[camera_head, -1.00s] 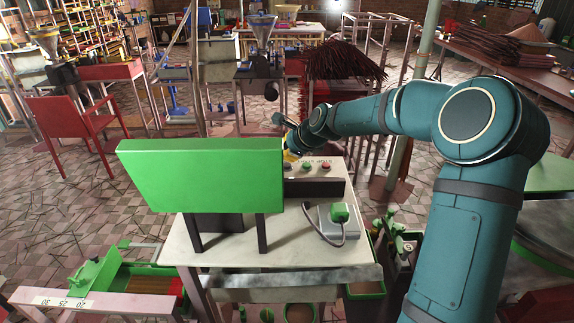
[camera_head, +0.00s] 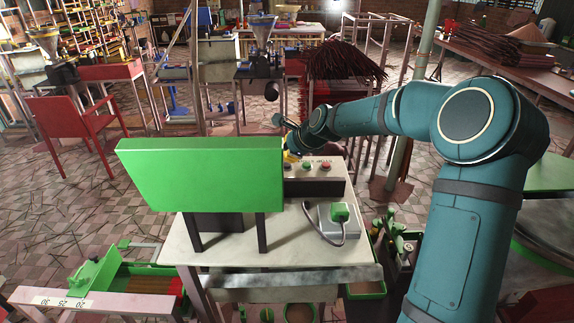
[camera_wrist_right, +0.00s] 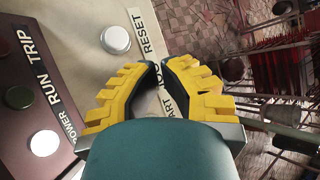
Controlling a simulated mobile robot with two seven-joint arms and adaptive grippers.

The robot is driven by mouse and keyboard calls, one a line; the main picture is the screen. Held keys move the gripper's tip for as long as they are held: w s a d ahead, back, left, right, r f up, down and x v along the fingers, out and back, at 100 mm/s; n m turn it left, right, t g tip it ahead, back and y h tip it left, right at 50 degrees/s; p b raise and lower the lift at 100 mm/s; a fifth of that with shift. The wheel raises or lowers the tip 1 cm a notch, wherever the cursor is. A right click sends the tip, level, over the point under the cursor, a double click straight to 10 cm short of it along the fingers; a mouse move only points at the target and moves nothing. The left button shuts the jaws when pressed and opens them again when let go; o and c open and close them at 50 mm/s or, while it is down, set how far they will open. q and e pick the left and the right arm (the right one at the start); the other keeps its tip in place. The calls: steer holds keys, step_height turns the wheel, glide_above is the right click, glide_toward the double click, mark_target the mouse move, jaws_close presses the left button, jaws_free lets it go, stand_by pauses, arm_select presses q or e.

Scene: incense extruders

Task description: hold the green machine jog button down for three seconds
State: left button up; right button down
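The green machine (camera_head: 205,178) stands on a pale table in the head view. Its control box (camera_head: 318,187) sits behind it to the right, with green and red round parts on top. In the right wrist view, the panel (camera_wrist_right: 82,25) carries RESET and START labels and a partly covered label between them. A pale round button (camera_wrist_right: 115,39) lies left of RESET. My right gripper (camera_wrist_right: 158,66) has yellow fingers with tips close together over the partly covered label, holding nothing visible. The fingers hide any button there; contact cannot be told. My left gripper is not in view.
Indicator lamps (camera_wrist_right: 43,143) line a dark strip marked POWER, RUN and TRIP. A grey box with a green plug (camera_head: 340,212) and cable is on the tabletop. A metal rack with dark incense bundles (camera_head: 345,62) stands behind my right arm.

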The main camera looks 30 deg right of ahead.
steer(key=shift+f, duration=0.25)
steer(key=shift+f+b, duration=0.4)
steer(key=shift+f, duration=0.15)
stand_by(0.7)
stand_by(3.3)
steer(key=shift+r+p, duration=0.85)
steer(key=shift+r, duration=0.15)
step_height(320, 180, up, 5)
steer(key=p, duration=0.4)
stand_by(0.4)
